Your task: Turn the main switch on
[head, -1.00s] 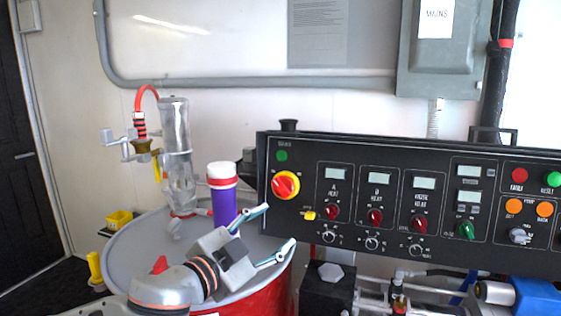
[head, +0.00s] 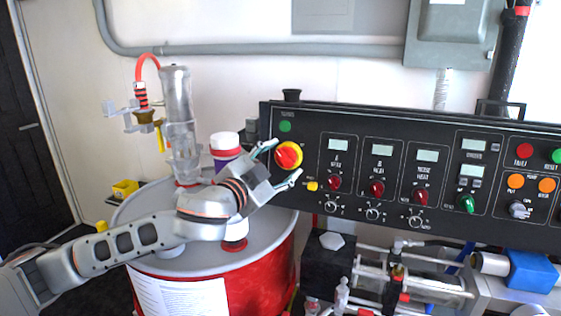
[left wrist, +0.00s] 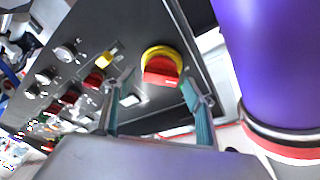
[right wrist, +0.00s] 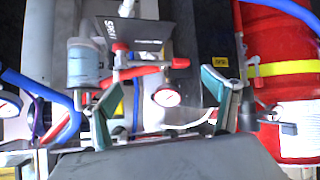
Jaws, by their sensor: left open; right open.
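The main switch (head: 288,156) is a red rotary knob on a yellow round plate, at the left end of the black control panel (head: 350,118). In the left wrist view the switch (left wrist: 161,66) shows just beyond and between the fingertips. My left gripper (head: 283,166) is open, with its fingers spread to either side of the knob; I cannot tell if they touch it. It also shows in the left wrist view (left wrist: 155,95). My right gripper (right wrist: 165,95) is open in the right wrist view, over pipes and a gauge, and is not in the head view.
A purple bottle with a white cap (head: 225,145) stands on the red drum (head: 265,262) beside my left arm. A clear cylinder (head: 178,110) stands behind it. A green light (head: 285,127) is above the switch.

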